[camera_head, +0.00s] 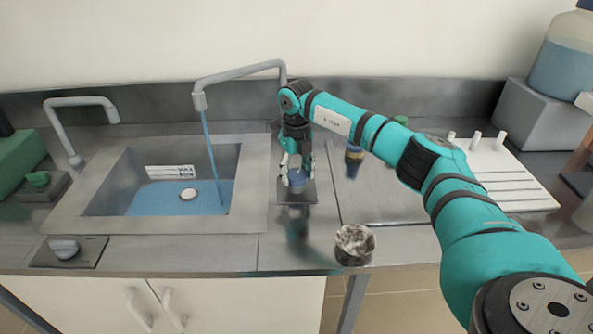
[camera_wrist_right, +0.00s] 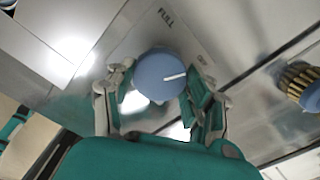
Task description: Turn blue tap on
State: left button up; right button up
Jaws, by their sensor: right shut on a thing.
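The blue tap knob (camera_head: 297,181) sits on a dark plate (camera_head: 297,196) to the right of the sink in the head view. It also shows in the right wrist view (camera_wrist_right: 160,76), with a white pointer line and the words FULL and OFF on its plate. The line points to the right, a little below OFF. My right gripper (camera_wrist_right: 158,100) is around the knob, shut on it with a finger at each side. Water runs from the right faucet (camera_head: 240,73) into the sink (camera_head: 232,186). My left gripper is not in view.
A second faucet (camera_head: 80,101) stands left of the sink, with a grey knob (camera_head: 64,249) at the front left and a green knob (camera_head: 38,179) behind. A mottled cup (camera_head: 355,241) stands near the front edge. A brush (camera_head: 354,158) and a white rack (camera_head: 500,170) are at right.

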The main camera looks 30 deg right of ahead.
aim_at(297, 174)
jog(key=n, duration=1.2)
jog(key=shift+r+n, duration=0.1)
jog(key=shift+n, duration=0.2)
jog(key=shift+w, duration=0.1)
dwell(0.3)
jog(key=o, duration=1.2)
notch_tip(297, 174, up, 12)
jog(key=shift+f, duration=0.1)
